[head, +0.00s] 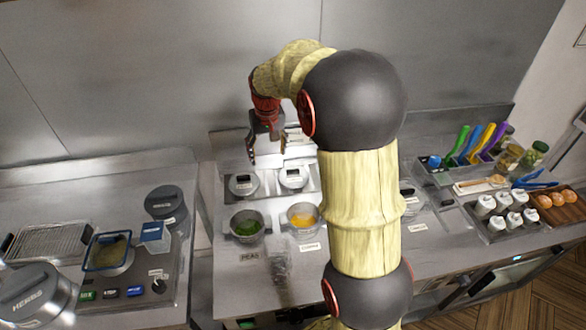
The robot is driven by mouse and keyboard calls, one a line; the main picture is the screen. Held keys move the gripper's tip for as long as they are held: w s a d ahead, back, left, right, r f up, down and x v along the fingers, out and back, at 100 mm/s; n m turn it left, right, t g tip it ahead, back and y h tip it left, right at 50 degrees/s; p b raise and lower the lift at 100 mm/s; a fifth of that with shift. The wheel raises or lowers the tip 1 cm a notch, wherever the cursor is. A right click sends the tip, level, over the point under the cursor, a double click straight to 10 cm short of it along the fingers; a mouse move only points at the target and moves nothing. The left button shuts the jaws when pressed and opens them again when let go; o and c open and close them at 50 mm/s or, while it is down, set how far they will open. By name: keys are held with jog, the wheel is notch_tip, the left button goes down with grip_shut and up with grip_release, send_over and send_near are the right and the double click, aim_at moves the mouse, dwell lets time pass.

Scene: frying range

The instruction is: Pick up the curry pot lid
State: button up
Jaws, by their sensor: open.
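Two round lidded pots stand side by side in a metal counter section in the head view. The left lid (244,183) and the right lid (293,177) are pale metal, each with a dark-lettered label too small to read. I cannot tell which one is the curry pot lid. My gripper (268,157) hangs above and behind the two lids, fingers pointing down. It is open with nothing between its fingers, and it appears apart from both lids. My arm covers part of the counter to the right.
In front of the lids are a bowl of green peas (246,227) and a bowl of yellow food (301,217). Shaker bottles (499,213) stand at the right. The back wall is close behind the gripper.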

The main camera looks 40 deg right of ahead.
jog(key=w+d+f+m+g+p, duration=0.1)
jog(key=w+d+f+p, duration=0.5)
jog(key=d+f, duration=0.3)
jog(key=m+g+p, duration=0.1)
jog(key=p, duration=0.2)
send_over(293, 171)
notch_tip(293, 171, down, 6)
jog(key=f, duration=0.2)
jog(key=shift+s+d+f+y, duration=0.15)
jog(key=shift+s+f+y, duration=0.15)
jog(key=shift+s+f, duration=0.1)
jog(key=shift+w+f+p, duration=0.2)
jog(key=shift+f+p, duration=0.1)
jog(key=shift+f, duration=1.05)
jog(key=shift+w+f+p, duration=0.2)
jog(key=shift+f+p, duration=0.05)
jog(key=shift+f, duration=1.05)
jog(key=shift+c, duration=1.1)
jog(key=c, duration=1.1)
